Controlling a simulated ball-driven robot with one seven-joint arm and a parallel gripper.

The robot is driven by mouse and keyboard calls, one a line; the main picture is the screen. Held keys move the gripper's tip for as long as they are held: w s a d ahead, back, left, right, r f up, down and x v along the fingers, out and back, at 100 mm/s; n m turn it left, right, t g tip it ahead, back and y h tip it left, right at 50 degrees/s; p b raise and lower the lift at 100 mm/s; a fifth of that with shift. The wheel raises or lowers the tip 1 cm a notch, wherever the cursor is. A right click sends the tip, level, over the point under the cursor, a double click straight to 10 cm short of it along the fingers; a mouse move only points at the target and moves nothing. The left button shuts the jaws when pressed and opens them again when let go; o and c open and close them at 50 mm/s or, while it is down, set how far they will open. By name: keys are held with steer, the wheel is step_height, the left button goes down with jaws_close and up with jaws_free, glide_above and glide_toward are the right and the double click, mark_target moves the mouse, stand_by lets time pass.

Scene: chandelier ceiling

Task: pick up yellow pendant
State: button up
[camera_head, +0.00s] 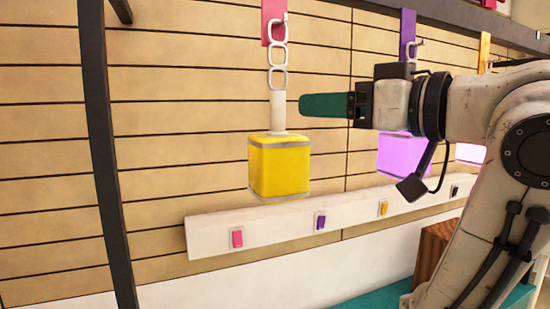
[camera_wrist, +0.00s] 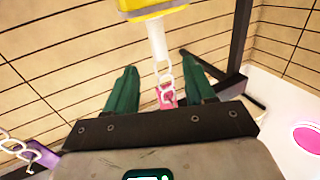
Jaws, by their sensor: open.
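The yellow pendant (camera_head: 279,166) is a cube with grey bands and a white stem, hanging upright from a white chain below a pink tag. My gripper (camera_head: 304,105) is level with the stem, its green fingertips just to the right of it in the head view. In the wrist view the yellow cube (camera_wrist: 155,8) is at the top edge, cut off. There the fingers of my gripper (camera_wrist: 158,61) are spread, with the stem and chain showing between their lines. The fingers look empty; I cannot tell whether the stem is within their reach.
A purple lit pendant (camera_head: 402,153) hangs behind my wrist, with another lit pendant (camera_head: 470,153) further right. A white rail (camera_head: 350,215) with coloured switches runs along the slatted wall below. A dark upright post (camera_head: 98,130) stands to the left.

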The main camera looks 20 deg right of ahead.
mark_target(283, 103)
steer(key=p+x, duration=0.1)
steer(key=x, duration=0.4)
steer(key=shift+w, duration=0.1)
steer(key=p+x, duration=0.1)
steer(key=x, duration=0.1)
steer(key=p+x, duration=0.1)
steer(key=x, duration=0.1)
steer(key=shift+r, duration=0.2)
steer(key=shift+w+a+f, duration=0.1)
steer(key=shift+w+a, duration=0.05)
steer(key=shift+w, duration=0.5)
steer(key=shift+c, duration=0.2)
jaws_close()
